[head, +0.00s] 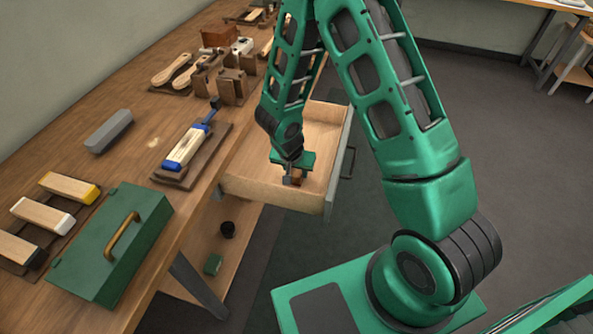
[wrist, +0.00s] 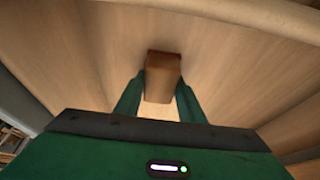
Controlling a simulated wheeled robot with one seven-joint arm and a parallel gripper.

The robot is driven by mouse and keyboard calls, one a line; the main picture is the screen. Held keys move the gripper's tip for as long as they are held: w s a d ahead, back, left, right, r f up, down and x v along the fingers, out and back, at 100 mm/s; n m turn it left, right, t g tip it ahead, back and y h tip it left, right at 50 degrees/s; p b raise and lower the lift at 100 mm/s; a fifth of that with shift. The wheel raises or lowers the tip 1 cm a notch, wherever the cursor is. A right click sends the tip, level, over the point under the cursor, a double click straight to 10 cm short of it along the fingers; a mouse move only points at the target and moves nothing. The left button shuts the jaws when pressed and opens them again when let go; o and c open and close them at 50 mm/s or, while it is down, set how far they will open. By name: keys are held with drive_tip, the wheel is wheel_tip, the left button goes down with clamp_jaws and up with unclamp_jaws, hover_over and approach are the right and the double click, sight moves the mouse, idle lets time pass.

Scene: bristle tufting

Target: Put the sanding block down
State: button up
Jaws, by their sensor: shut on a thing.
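The sanding block (wrist: 163,77) is a small brown block between the two green fingers of my gripper (wrist: 160,98) in the wrist view. My gripper is shut on it. In the head view my gripper (head: 294,178) points down inside the open wooden drawer (head: 324,128), near its front left corner. Only a bit of the brown block shows there below the gripper. Pale wooden boards lie behind the block in the wrist view. I cannot tell whether the block touches the drawer floor.
The workbench (head: 146,150) carries a green metal box (head: 112,243), a grey block (head: 108,131), several wooden-handled tools and a blue-clamped piece (head: 186,147). Drawer walls stand close around my gripper. The drawer floor toward the back is clear.

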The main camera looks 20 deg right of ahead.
drive_tip(key=shift+s+f, duration=0.1)
drive_tip(key=shift+f, duration=0.15)
drive_tip(key=o, duration=1.1)
drive_tip(key=shift+s, duration=0.15)
drive_tip(key=shift+d, duration=0.1)
drive_tip(key=shift+r, duration=0.2)
drive_tip(key=v, duration=1.2)
drive_tip(key=shift+w, duration=0.25)
